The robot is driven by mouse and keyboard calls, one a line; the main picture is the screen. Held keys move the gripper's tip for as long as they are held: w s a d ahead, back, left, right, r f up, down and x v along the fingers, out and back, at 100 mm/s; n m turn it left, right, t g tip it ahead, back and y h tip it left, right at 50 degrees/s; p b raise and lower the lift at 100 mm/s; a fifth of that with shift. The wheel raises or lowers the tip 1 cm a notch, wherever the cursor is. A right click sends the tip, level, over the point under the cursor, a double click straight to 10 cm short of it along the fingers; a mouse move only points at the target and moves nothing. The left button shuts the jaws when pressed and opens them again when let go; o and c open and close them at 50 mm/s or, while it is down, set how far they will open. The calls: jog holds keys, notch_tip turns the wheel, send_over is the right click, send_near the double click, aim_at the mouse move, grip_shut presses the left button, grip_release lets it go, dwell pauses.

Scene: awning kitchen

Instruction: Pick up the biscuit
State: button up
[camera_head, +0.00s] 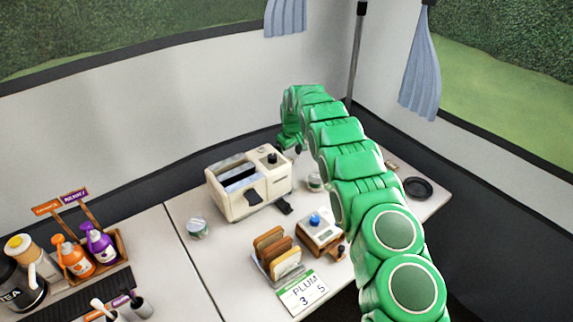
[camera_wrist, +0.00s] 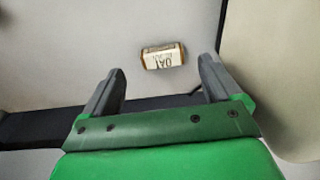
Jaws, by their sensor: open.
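The biscuit (camera_wrist: 163,56) shows in the wrist view as a small packet with brown ends and a pale label with dark lettering, partly reading "OAT". It lies on a pale surface, beyond and roughly between my fingertips. My gripper (camera_wrist: 160,70) is open, with a dark finger on either side and nothing held. I cannot make out the biscuit for certain in the head view.
The cream toaster (camera_head: 248,184) stands near my gripper. A toast rack (camera_head: 276,256), a box with a blue knob (camera_head: 320,233), a small tin (camera_head: 196,228) and a sign (camera_head: 303,292) stand nearer. A dark round dish (camera_head: 418,188) lies right of my arm.

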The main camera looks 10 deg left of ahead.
jog(key=shift+w+a+f, duration=0.1)
jog(key=shift+a+f, duration=0.1)
jog(key=shift+f, duration=0.75)
jog(key=shift+w+a+f, duration=0.1)
jog(key=shift+a+f, duration=0.1)
jog(key=shift+f, duration=0.75)
jog(key=shift+r, duration=0.1)
jog(key=c, duration=1.1)
